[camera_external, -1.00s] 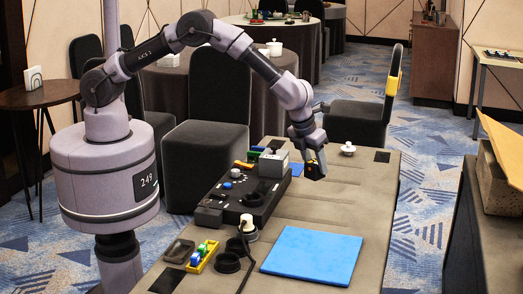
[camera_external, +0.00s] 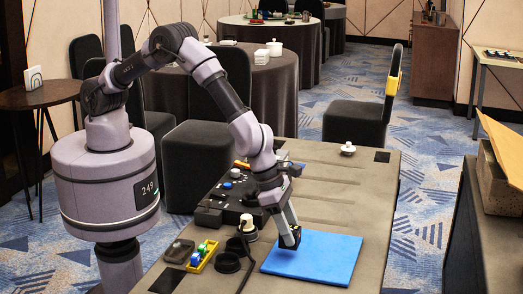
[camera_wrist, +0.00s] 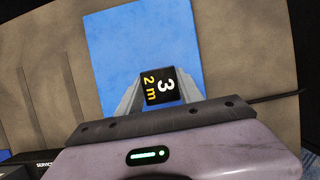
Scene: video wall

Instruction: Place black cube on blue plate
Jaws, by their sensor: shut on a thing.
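In the external view the black cube (camera_external: 291,239) shows at the fingertips, over the left part of the flat blue plate (camera_external: 325,258). In the wrist view the blue plate (camera_wrist: 140,40) lies behind the cube and fills the middle top. I cannot tell whether the cube touches the plate.
A black console (camera_external: 232,197) with knobs lies left of the plate. A yellow tray (camera_external: 203,257) with small coloured blocks and dark round cups stand at the front left. A small white lidded pot (camera_external: 348,149) stands at the far end.

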